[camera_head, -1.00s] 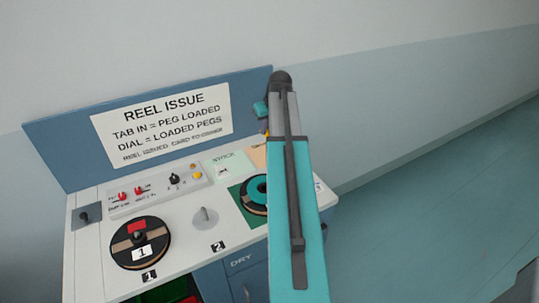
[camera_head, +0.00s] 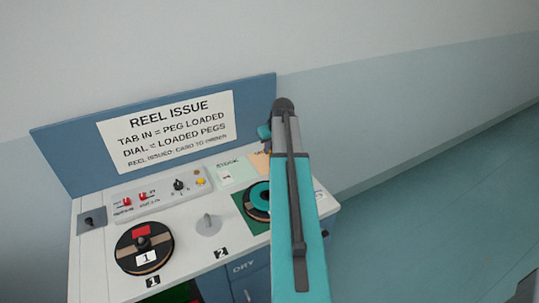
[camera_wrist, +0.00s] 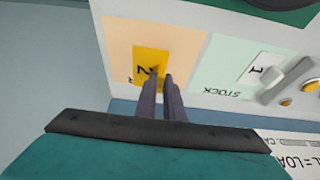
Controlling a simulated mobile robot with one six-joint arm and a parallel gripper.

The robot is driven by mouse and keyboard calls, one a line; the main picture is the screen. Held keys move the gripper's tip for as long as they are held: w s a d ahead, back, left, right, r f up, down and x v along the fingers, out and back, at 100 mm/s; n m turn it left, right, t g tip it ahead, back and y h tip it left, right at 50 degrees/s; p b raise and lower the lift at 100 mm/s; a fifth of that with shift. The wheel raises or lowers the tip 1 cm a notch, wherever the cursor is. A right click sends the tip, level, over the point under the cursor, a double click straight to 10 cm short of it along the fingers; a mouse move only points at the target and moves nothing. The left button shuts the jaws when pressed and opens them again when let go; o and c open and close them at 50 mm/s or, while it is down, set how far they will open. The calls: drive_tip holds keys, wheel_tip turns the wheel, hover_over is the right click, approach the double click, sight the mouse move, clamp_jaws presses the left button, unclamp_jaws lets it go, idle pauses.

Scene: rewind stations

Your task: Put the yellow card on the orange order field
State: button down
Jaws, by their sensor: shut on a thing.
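The yellow card (camera_wrist: 150,62), marked 2, is in the wrist view at the tips of my gripper (camera_wrist: 161,80). The two dark fingers are shut on its near edge. The card appears over the orange order field (camera_wrist: 185,45), inside its outline in this view; I cannot tell whether it touches the surface. In the head view a strip of the orange field (camera_head: 261,161) shows beside my arm, which hides the rest. The card cannot be made out there.
The green STOCK field (camera_wrist: 212,72) with a white card (camera_wrist: 262,70) marked 1 lies beside the orange field. The control box (camera_head: 160,195), a black reel (camera_head: 144,248), a bare peg (camera_head: 208,224) and a teal-topped reel (camera_head: 258,196) stand on the bench. The sign board (camera_head: 50,150) rises behind.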

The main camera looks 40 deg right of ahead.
sight(271, 152)
drive_tip(key=shift+f, duration=0.1)
drive_tip(key=shift+f+p, duration=0.6)
drive_tip(key=shift+f, duration=1.15)
drive_tip(key=shift+f, duration=0.2)
drive_tip(key=c, duration=1.9)
unclamp_jaws()
drive_tip(key=shift+o, duration=0.2)
drive_tip(key=shift+r, duration=0.1)
drive_tip(key=b+v, duration=0.3)
drive_tip(key=v, duration=0.9)
drive_tip(key=shift+r, duration=0.15)
